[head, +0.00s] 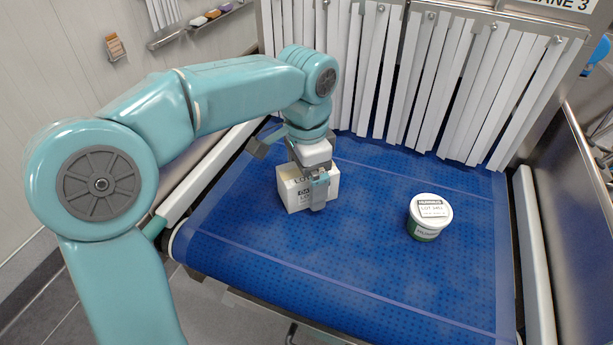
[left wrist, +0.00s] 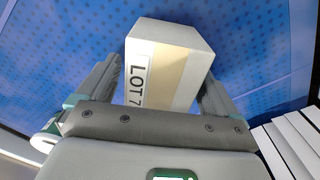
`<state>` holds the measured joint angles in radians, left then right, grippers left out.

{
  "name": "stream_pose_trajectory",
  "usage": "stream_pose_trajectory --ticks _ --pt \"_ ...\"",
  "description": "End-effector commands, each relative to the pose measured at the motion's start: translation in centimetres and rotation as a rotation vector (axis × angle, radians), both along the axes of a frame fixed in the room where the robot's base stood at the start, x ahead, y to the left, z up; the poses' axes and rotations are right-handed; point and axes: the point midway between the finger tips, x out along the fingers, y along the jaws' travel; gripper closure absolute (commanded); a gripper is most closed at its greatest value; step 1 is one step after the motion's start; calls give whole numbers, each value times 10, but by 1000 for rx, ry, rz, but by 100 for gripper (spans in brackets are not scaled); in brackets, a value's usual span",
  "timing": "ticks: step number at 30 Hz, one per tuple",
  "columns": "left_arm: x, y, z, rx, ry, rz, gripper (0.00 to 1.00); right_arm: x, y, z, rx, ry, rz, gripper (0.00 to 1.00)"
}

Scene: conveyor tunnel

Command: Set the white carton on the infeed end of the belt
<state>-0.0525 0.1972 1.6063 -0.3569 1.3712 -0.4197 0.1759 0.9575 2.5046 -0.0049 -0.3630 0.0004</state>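The white carton (head: 293,194) is on or just above the blue belt (head: 310,260), left of its middle; I cannot tell whether its base touches. My left gripper (head: 316,188) comes down over it from above. One finger lies against the carton's front face and the other is hidden behind it. In the left wrist view the carton (left wrist: 170,70) with its "LOT 7" label fills the space between the two fingers (left wrist: 163,85), which look shut on its sides. My right gripper is not in view.
A white tub (head: 428,217) with a green label stands on the belt to the right of the carton. White strip curtains (head: 410,80) hang across the belt's back. Pale side rails (head: 533,250) border the belt. The belt's front part is clear.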

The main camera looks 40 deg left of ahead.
Motion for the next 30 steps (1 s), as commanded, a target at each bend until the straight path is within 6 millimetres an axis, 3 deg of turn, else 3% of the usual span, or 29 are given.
stream_pose_trajectory --ticks 8,21,30 --pt "1 0 13 1 -3 0 6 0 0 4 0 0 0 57" --pt "1 0 108 1 -3 -1 6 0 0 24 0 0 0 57" --pt "0 0 124 0 0 0 6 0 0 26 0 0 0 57"
